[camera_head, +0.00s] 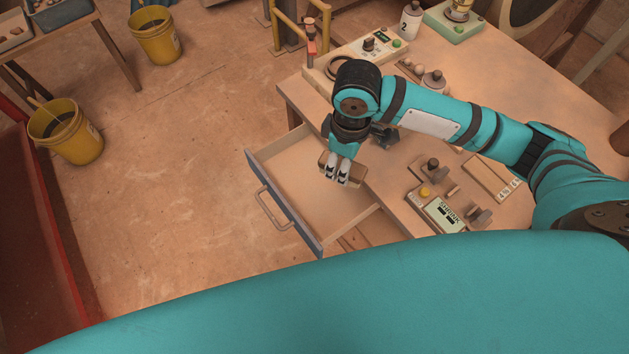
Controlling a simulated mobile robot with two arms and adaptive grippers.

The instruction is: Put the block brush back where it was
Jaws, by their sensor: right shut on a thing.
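The block brush (355,173), a small brown block, is between the fingers of my right gripper (337,174). The gripper is shut on it and points down, hiding part of it. Brush and gripper appear above the open drawer (283,203) at the left side of the workbench. The height of the brush over the drawer floor is hard to tell. The part of the drawer that shows beneath looks empty, with a divider along its near side. My left gripper is not in view.
The workbench top (402,205) holds a device with a small display (445,214), a flat wooden tray (490,178), a control box (370,45) and a white bottle (411,20). Yellow buckets (66,132) stand on the floor at left. The floor beside the drawer is clear.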

